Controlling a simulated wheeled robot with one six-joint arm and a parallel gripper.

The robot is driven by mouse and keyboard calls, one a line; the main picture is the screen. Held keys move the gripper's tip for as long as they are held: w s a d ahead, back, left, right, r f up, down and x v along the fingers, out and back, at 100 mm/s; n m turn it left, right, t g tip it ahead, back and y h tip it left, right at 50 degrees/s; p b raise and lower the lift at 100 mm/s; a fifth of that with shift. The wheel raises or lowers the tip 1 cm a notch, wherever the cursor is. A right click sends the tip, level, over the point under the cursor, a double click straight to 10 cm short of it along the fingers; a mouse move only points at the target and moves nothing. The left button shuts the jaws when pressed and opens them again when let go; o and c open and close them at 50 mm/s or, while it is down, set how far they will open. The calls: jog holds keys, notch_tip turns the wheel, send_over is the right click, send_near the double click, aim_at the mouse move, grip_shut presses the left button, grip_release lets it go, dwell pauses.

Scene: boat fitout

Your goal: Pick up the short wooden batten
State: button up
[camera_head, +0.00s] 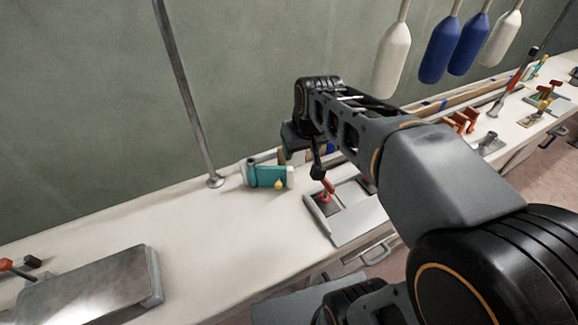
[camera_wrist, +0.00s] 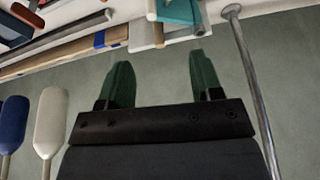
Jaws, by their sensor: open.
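My gripper (camera_wrist: 162,68) is open, with its two green fingers apart and nothing held between them. In the head view my gripper (camera_head: 296,136) is over the back edge of the bench; its fingertips are not clear there. Wooden strips lie along the back of the bench: a tan strip with a blue band (camera_wrist: 88,44) is left of the fingers in the wrist view. A pale wooden piece (camera_head: 290,157) shows beside the teal tool in the head view. I cannot tell which piece is the short batten. My arm hides part of this area.
A teal tool (camera_head: 266,176) lies just left of the gripper, near a metal pole (camera_head: 190,100). White and blue paddle-shaped items (camera_head: 440,50) hang at the wall. The bench (camera_head: 110,222) is bare at left-centre.

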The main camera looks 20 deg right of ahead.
jog(key=n+b, duration=0.1)
jog(key=b, duration=0.5)
send_near(281, 148)
jog(key=shift+b+x, duration=0.7)
jog(key=shift+x, duration=4.6)
jog(key=shift+d+r+t, duration=0.1)
jog(key=shift+t, duration=0.2)
grip_shut()
